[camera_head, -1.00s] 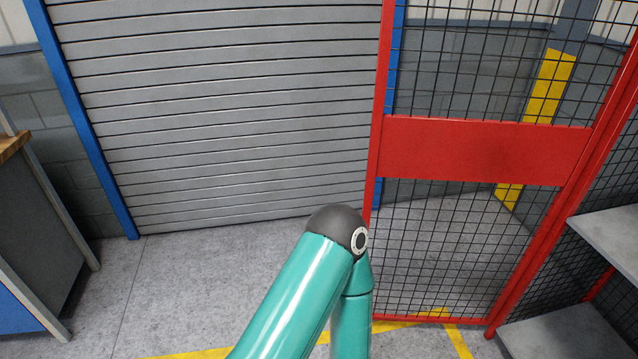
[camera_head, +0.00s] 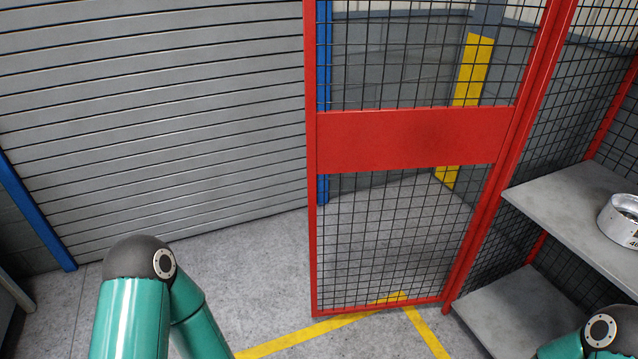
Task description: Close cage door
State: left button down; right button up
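The cage door (camera_head: 410,140) is a red frame with black wire mesh and a solid red panel across its middle. It stands open, swung out from the red post at its right edge, with its free edge on the left. One of my teal arms shows at the lower left, and a small part of another shows at the bottom right corner. Neither arm touches the door in this view. Both grippers are out of view.
Grey shelves (camera_head: 575,215) stand inside the cage on the right, with a metal part (camera_head: 620,222) on the upper one. A grey roller shutter (camera_head: 150,120) fills the back left. Yellow lines (camera_head: 300,340) mark the floor. Bare floor lies left of the door.

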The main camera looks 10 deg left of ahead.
aim_at(340, 142)
jog(key=u, duration=0.35)
jog(key=i, duration=1)
jog(key=z, duration=0.35)
